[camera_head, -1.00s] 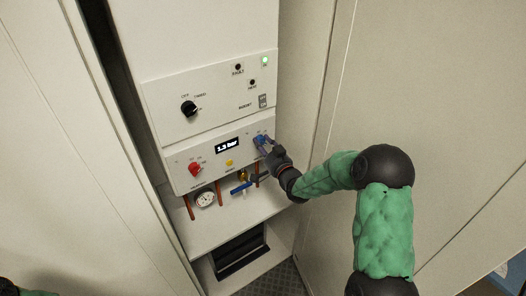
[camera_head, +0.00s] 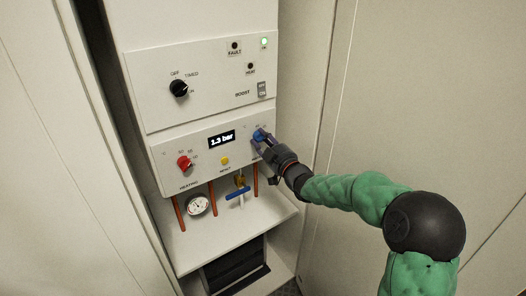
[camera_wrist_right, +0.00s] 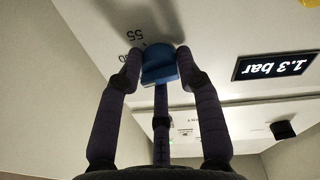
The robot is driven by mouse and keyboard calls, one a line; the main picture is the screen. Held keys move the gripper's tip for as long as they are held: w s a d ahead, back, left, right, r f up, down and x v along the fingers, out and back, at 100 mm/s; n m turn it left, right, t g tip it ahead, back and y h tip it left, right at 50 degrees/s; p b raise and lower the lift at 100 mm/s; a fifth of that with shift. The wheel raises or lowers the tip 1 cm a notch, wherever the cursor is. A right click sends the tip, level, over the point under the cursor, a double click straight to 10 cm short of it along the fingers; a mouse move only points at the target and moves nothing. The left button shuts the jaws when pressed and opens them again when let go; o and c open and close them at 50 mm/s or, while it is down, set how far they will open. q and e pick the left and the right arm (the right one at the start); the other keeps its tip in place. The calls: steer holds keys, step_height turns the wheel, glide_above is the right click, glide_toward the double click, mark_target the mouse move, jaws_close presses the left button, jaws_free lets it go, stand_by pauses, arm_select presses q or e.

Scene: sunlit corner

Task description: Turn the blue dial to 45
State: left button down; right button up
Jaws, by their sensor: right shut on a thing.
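The blue dial (camera_head: 259,135) sits at the right end of the lower white panel. In the right wrist view the blue dial (camera_wrist_right: 158,66) is between the fingers of my right gripper (camera_wrist_right: 158,68), which is shut on it. The number 55 and part of another number show beside the dial there; the dial's pointer setting cannot be read. In the head view my right gripper (camera_head: 266,144) reaches the dial from the lower right and hides part of it and its scale. My left gripper is not in view.
The lower panel also has a red dial (camera_head: 184,162), a yellow button (camera_head: 225,161) and a display (camera_head: 222,140) reading 1.3 bar. A black knob (camera_head: 179,88) is above. A gauge (camera_head: 198,204) and a blue-handled valve (camera_head: 238,193) are below. Cabinet walls stand close on both sides.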

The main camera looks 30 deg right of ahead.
steer(key=n, duration=0.1)
steer(key=r+n+b, duration=0.1)
steer(key=n, duration=0.1)
steer(key=shift+n+y+b, duration=0.35)
steer(key=shift+n+y, duration=0.15)
steer(key=shift+n, duration=1.1)
steer(key=o, duration=1.1)
steer(key=shift+a, duration=0.1)
steer(key=shift+o, duration=0.2)
steer(key=shift+a+f, duration=0.1)
steer(key=shift+f, duration=0.2)
